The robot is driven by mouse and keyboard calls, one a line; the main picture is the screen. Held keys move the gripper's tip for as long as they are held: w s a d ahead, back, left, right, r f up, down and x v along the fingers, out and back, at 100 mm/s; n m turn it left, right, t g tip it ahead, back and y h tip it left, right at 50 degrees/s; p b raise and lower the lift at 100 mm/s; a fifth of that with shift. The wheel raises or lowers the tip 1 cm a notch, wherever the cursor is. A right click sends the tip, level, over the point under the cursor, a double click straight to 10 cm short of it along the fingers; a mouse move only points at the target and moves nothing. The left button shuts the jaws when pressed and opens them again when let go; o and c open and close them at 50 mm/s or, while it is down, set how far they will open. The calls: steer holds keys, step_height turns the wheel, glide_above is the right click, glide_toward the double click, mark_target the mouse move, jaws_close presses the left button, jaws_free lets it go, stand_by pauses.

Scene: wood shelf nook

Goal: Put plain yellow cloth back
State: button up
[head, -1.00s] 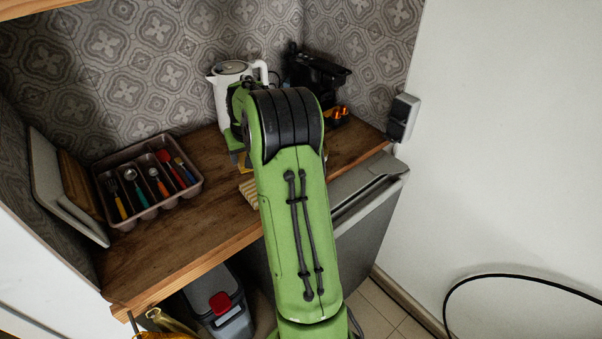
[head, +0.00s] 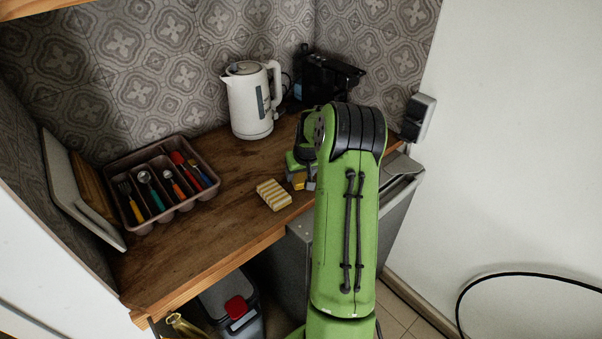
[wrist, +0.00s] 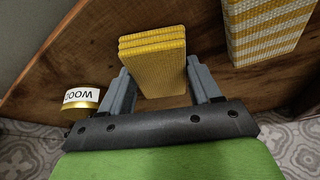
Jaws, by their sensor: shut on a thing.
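The plain yellow cloth (wrist: 154,68), a folded stack, is between the two grey fingers of my gripper (wrist: 160,82) in the wrist view. My gripper is shut on it. In the head view a small yellow part of the cloth (head: 299,181) shows beside my gripper (head: 302,176), close over the wooden counter; the arm hides much around it. I cannot tell whether the cloth touches the counter. A yellow-and-white striped cloth (head: 273,194) lies on the counter just left of my gripper. It also shows at the upper right of the wrist view (wrist: 268,28).
A cutlery tray (head: 148,226) and leaning boards (head: 70,190) stand at left on the counter (head: 200,243). A white kettle (head: 250,103) and a black machine (head: 326,80) stand behind. A small labelled tin (wrist: 82,98) is beside my gripper. Bare counter lies between tray and striped cloth.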

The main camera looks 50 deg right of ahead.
steer(key=o, duration=0.6)
steer(key=shift+f, duration=0.1)
steer(key=shift+c, duration=0.2)
steer(key=o, duration=0.5)
steer(key=shift+c, duration=0.2)
